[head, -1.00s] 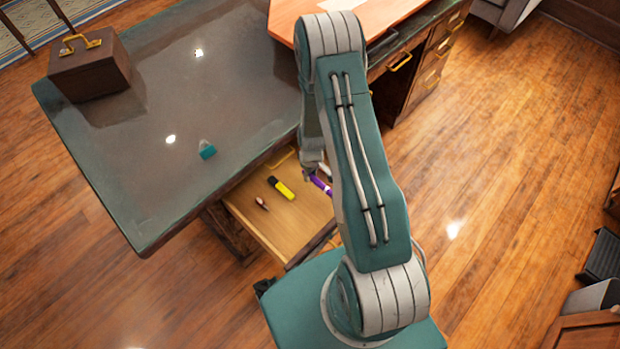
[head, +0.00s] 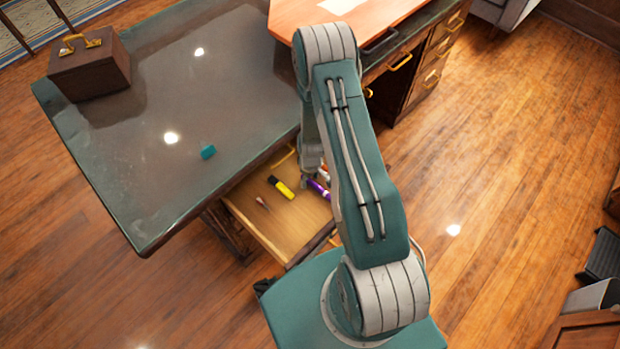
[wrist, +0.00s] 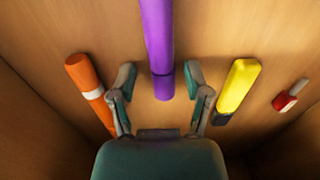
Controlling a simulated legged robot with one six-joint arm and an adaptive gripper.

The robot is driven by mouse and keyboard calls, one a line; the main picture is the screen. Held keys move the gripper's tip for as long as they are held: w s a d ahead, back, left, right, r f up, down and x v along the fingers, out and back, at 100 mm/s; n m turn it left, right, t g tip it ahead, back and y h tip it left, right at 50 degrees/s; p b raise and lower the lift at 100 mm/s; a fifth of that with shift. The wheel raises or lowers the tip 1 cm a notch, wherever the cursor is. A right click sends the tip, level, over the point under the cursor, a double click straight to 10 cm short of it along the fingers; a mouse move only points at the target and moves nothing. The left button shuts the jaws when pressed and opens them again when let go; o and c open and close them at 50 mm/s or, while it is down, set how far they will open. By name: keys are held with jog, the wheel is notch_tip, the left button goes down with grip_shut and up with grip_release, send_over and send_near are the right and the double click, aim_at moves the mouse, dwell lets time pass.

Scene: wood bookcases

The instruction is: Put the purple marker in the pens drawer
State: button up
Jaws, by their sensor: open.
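The purple marker (wrist: 160,45) lies in the open drawer (head: 283,233). In the wrist view it runs from the top edge down to between the two fingertips of my gripper (wrist: 160,80). The fingers are spread, with a gap on each side of the marker. In the head view a short part of the purple marker (head: 318,188) shows beside my arm, which hides the rest of it and most of my gripper.
The drawer also holds a yellow highlighter (wrist: 238,88), an orange marker (wrist: 88,85) and a small red-tipped item (wrist: 287,98). The drawer walls stand close around.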

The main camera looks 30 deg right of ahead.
jog(key=s+a+r+m+t, duration=0.1)
jog(key=a+r, duration=0.1)
jog(key=r, duration=1.6)
jog(key=s+a+r+m+t, duration=0.1)
jog(key=a+r+t, duration=0.1)
jog(key=r, duration=1.6)
jog(key=s+a+r+m+t, duration=0.1)
jog(key=s+a+r, duration=0.1)
jog(key=s+r, duration=0.5)
jog(key=s+a+r+m+t, duration=0.1)
jog(key=s+a+r, duration=0.1)
jog(key=s+r, duration=0.5)
jog(key=shift+s+a+r+t, duration=0.25)
jog(key=shift+s+r+t, duration=0.15)
jog(key=shift+s, duration=0.65)
